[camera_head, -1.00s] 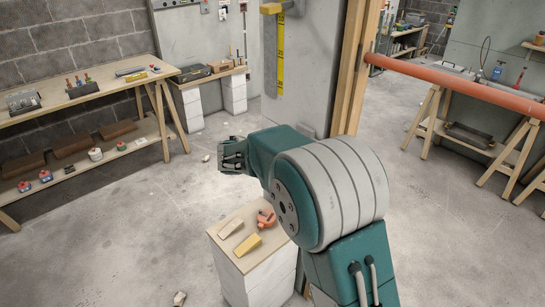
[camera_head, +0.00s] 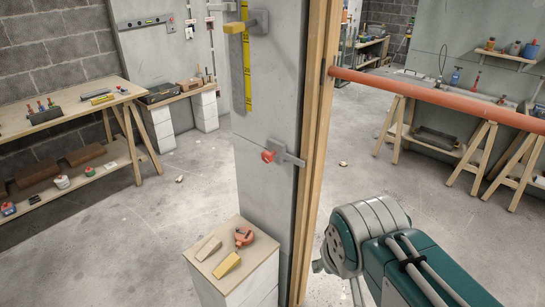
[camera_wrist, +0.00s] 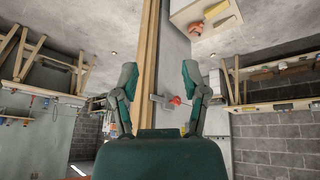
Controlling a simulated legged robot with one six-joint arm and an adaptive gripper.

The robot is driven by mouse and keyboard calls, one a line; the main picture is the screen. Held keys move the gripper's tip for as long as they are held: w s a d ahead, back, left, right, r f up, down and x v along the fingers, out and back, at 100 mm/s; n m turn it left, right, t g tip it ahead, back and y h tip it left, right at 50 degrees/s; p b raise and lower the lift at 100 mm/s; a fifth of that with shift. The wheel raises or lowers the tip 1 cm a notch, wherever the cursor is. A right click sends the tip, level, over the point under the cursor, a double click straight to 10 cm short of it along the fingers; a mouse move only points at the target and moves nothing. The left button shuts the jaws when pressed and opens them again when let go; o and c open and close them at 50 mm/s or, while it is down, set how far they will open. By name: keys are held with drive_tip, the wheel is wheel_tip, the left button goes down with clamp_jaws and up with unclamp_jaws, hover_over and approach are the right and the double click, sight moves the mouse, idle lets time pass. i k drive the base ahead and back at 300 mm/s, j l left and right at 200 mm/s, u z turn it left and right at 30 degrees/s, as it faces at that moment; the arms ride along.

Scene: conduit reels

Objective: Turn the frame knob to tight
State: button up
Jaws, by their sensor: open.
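The frame knob (camera_head: 268,156) is a small red knob on a grey metal bracket on the pale wall panel, beside the wooden door frame (camera_head: 312,150). A flat grey bar reaches from it to the frame. The knob also shows in the wrist view (camera_wrist: 176,100), seen upside down, between my finger pads and beyond them. My gripper (camera_wrist: 159,76) is open and empty, with its two fingers spread wide. In the head view it is mostly hidden by my arm, low and right of the knob, apart from it. The knob's markings are too small to read.
A small block-built stand (camera_head: 232,278) below the knob holds two wedges and an orange tool. A workbench (camera_head: 70,118) stands at the left. The floor between is mostly clear.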

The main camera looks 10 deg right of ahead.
sight(267, 156)
drive_tip(key=i+j+z, duration=0.1)
drive_tip(key=z, duration=1.3)
drive_tip(key=i+j+z, duration=0.1)
drive_tip(key=j, duration=0.3)
drive_tip(key=i+j, duration=0.1)
drive_tip(key=j, duration=0.3)
drive_tip(key=z, duration=0.05)
